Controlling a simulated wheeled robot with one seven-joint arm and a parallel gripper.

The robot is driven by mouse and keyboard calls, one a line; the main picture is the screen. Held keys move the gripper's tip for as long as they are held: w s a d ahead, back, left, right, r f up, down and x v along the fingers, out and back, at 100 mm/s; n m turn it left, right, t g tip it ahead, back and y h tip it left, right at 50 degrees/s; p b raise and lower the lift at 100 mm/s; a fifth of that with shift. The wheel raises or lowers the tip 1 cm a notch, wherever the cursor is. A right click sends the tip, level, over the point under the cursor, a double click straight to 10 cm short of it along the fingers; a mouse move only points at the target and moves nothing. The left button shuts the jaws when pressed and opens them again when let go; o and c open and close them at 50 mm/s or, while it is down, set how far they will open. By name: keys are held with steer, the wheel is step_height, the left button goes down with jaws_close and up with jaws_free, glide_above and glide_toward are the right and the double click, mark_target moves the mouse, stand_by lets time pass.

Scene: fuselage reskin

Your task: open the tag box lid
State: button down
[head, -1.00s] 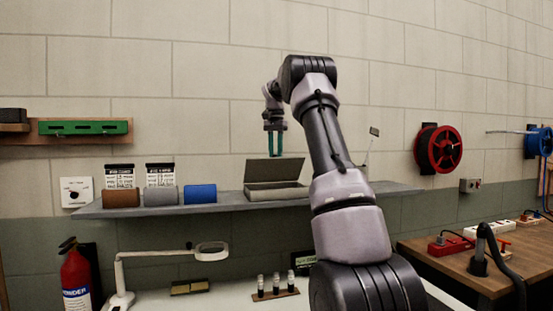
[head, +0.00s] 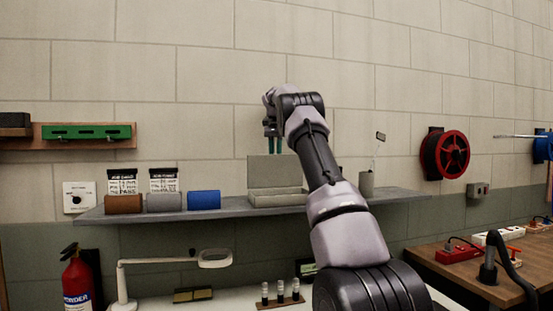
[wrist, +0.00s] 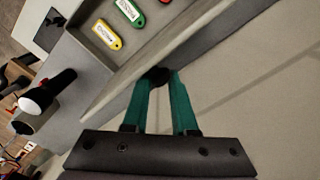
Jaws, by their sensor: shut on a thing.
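The tag box (head: 278,199) is a grey-beige box on the wall shelf. Its lid (head: 266,170) stands up, open, at the back of the box. In the wrist view the box's inside (wrist: 150,45) holds a yellow tag (wrist: 107,34), a green tag (wrist: 129,12) and part of a red tag. The lid (wrist: 175,50) crosses that view as a slanted panel. My gripper (head: 273,151) is at the lid's top edge. In the wrist view its green fingers (wrist: 158,82) close in on a small dark knob (wrist: 157,75) at the lid's edge.
The shelf (head: 228,207) also bears brown, grey and blue rolls (head: 204,200) with two labelled cards behind, left of the box. A grey cup (head: 366,184) stands to the right. The wall is close behind. A magnifier lamp (head: 214,258) and vials stand on the bench below.

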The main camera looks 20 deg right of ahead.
steer(key=shift+w+a+f, duration=0.1)
steer(key=shift+a+f, duration=0.2)
steer(key=shift+a, duration=0.2)
steer(key=c, duration=0.6)
jaws_free()
steer(key=shift+a, duration=0.1)
steer(key=shift+r, duration=0.1)
steer(key=shift+d+r, duration=0.1)
steer(key=shift+d, duration=0.2)
